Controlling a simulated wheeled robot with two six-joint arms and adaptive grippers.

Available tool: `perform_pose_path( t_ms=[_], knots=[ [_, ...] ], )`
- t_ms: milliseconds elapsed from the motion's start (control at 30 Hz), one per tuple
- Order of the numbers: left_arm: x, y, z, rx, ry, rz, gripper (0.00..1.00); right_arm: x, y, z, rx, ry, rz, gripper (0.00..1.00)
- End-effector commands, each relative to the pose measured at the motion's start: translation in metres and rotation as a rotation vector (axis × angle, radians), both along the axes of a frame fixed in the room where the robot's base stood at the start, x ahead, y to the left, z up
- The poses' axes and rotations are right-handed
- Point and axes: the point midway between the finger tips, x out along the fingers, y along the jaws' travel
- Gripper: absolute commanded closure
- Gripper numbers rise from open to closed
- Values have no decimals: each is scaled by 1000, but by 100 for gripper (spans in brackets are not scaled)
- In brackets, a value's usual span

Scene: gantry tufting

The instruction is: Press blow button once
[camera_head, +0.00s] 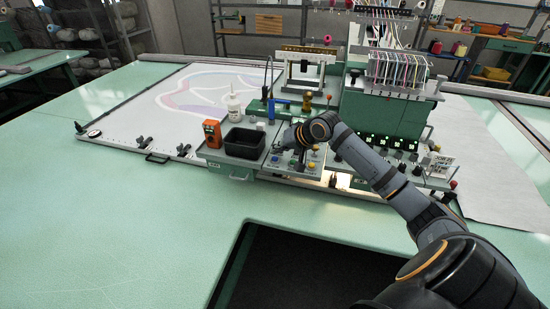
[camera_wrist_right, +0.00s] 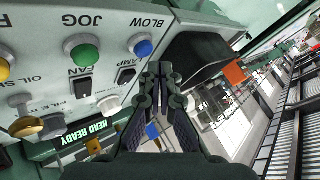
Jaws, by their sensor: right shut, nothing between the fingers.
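The blow button is a round blue button (camera_wrist_right: 143,47) under the label BLOW on the light grey panel (camera_wrist_right: 112,38) in the right wrist view. In the head view the panel is partly behind my right arm, and a blue button (camera_head: 275,159) shows at its left end. My right gripper (camera_wrist_right: 156,68) is shut and empty. Its tips lie just below the blue button in the wrist picture; I cannot tell whether they touch it. The right gripper also shows in the head view (camera_head: 279,147), over the panel. My left gripper is not in view.
A green JOG button (camera_wrist_right: 85,56), a yellow button (camera_wrist_right: 4,69) and toggle switches (camera_wrist_right: 107,72) share the panel. A black bin (camera_head: 244,142), an orange device (camera_head: 212,133) and a white bottle (camera_head: 234,106) stand to the left. The tufting head (camera_head: 385,112) rises to the right.

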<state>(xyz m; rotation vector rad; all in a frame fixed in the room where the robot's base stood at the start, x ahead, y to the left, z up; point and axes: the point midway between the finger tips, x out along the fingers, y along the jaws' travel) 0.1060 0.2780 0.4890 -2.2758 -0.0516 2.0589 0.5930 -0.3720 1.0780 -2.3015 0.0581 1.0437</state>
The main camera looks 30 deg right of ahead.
Motion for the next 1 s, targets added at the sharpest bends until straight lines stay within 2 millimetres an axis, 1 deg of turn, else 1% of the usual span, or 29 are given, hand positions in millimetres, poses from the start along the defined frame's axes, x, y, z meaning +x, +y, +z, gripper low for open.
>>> perform_pose_path(
  t_ms=[200, 1000],
  knots=[
    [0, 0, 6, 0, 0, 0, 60, 0, 0, -7, 1, 2, 0, 100],
    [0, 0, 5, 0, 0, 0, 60, 0, 0, -13, 0, 1, -1, 100]
  ],
)
